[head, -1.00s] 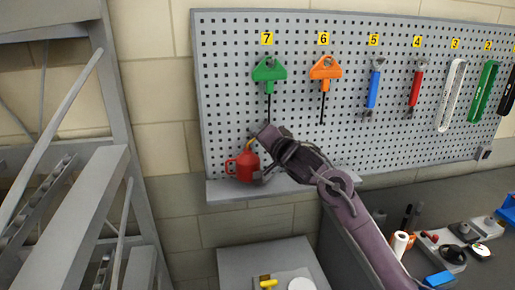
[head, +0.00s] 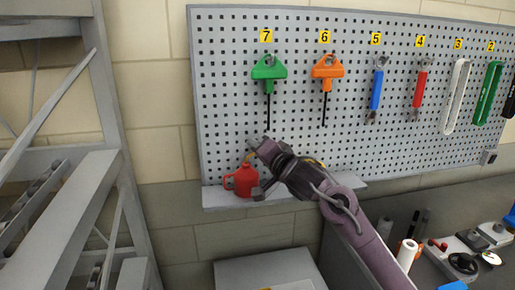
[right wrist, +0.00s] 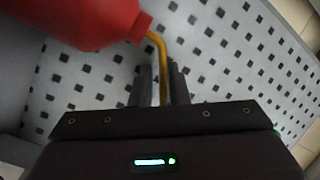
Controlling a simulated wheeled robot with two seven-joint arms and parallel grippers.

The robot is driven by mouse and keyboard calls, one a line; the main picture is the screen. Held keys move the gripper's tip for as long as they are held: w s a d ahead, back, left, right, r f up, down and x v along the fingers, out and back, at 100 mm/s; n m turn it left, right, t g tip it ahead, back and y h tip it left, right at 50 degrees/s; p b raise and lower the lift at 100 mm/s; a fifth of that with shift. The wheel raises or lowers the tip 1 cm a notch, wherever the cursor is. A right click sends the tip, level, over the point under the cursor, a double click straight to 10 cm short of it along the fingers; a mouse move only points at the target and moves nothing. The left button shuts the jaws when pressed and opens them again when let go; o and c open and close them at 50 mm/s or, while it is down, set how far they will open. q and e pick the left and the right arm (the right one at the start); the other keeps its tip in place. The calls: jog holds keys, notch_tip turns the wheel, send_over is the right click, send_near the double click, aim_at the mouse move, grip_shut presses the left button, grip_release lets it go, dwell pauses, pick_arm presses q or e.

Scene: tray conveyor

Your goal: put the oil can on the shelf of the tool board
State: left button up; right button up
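The oil can (head: 244,181) is red with a yellow spout. In the head view it stands upright at the left end of the shelf (head: 285,194) of the tool board (head: 225,110), seemingly touching it. My right gripper (head: 256,160) is at the can's upper right. In the right wrist view, the red can body (right wrist: 75,20) fills the upper left, and its spout runs down between the close-set dark fingers of my right gripper (right wrist: 163,88). The fingers look shut on the spout; their tips are partly hidden. My left gripper is not in view.
A grey rack (head: 75,190) stands at the left. A workbench with small items is at lower right. The shelf right of the can is partly hidden by my arm.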

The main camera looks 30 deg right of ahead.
jog(key=s+b, duration=0.2)
jog(key=s, duration=1)
jog(key=shift+d+r, duration=0.2)
jog(key=shift+d, duration=0.25)
